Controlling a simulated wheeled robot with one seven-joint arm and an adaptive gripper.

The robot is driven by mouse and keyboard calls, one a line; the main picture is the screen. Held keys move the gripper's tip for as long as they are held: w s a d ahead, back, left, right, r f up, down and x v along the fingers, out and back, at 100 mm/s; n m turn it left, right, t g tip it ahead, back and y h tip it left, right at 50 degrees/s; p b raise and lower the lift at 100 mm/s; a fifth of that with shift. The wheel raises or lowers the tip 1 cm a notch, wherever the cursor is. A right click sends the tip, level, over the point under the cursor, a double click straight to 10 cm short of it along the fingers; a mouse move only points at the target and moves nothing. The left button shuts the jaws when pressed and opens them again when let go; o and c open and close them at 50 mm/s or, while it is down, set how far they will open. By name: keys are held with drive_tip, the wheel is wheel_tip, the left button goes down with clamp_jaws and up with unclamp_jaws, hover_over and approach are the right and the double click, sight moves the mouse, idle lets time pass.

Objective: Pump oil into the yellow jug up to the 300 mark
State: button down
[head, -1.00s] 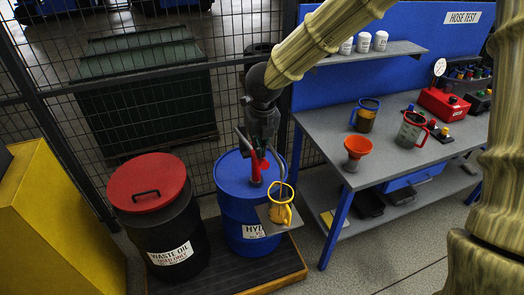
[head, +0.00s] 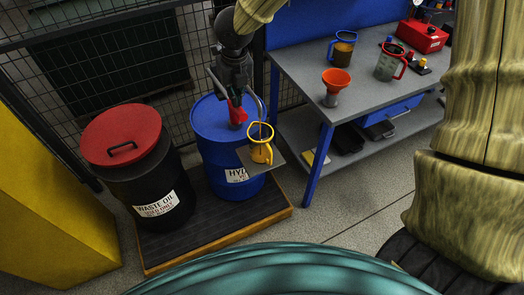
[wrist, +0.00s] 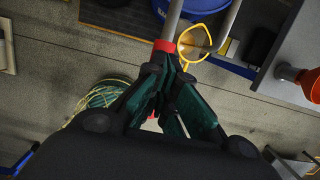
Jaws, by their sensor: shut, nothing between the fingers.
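The yellow jug (head: 261,150) stands on a small grey plate (head: 279,163) at the front of the blue drum (head: 208,150). In the wrist view the jug (wrist: 182,42) is seen from above with a brownish inside; I cannot read its marks or oil level. The pump on the drum shows a red part (head: 238,113) and a grey spout curving over the jug. In the wrist view a red collar (wrist: 164,46) sits on a grey bar just beyond my fingertips. My gripper (wrist: 170,75) is shut and empty, above the pump; I cannot tell if it touches it.
A black waste oil drum (head: 160,185) with a red lid stands left of the blue drum on a low platform (head: 215,236). The workbench (head: 300,80) at right holds an orange funnel (head: 336,82) and other jugs. Wire fencing stands behind.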

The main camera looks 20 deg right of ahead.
wheel_tip(320, 180, down, 8)
drive_tip(key=f+b, duration=0.1)
drive_tip(key=b, duration=0.4)
wheel_tip(320, 180, up, 14)
drive_tip(key=p, duration=1.2)
drive_tip(key=shift+p, duration=0.3)
drive_tip(key=shift+f, duration=0.15)
wheel_tip(320, 180, down, 14)
drive_tip(key=r+b, duration=0.1)
drive_tip(key=b, duration=0.8)
wheel_tip(320, 180, up, 13)
drive_tip(key=p, duration=1)
drive_tip(key=shift+p, duration=0.35)
